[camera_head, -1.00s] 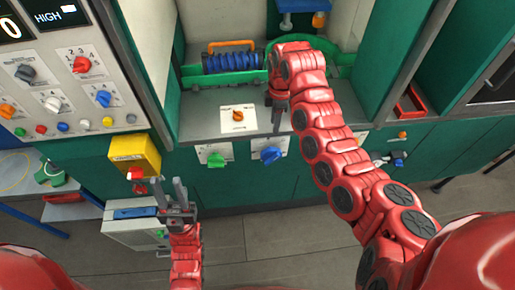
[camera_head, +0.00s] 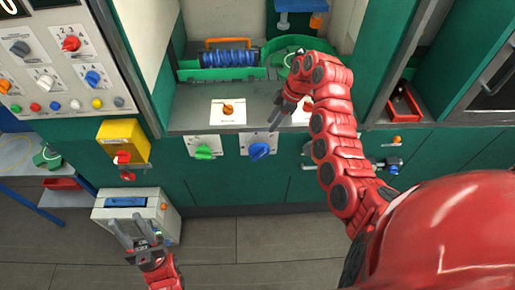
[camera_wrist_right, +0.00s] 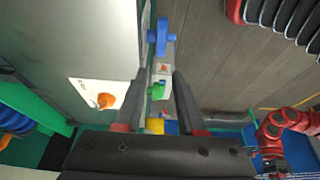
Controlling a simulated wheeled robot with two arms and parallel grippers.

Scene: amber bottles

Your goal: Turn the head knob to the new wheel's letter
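An orange knob (camera_head: 227,109) sits on a white plate on the grey worktop; it also shows in the right wrist view (camera_wrist_right: 105,101). Below the edge, the front panel carries a green knob (camera_head: 204,152) and a blue knob (camera_head: 260,150). I cannot read which is the head knob. My right gripper (camera_head: 281,112) is open and empty, pointing down near the worktop's front edge, above and right of the blue knob. A blue ribbed roller (camera_head: 230,58) lies in a green tray at the back. My left gripper (camera_head: 131,231) is open and empty, low at the left.
A yellow box (camera_head: 122,141) with a red knob is mounted at the left, above a grey case (camera_head: 158,207). A control panel (camera_head: 60,75) with several knobs stands upper left.

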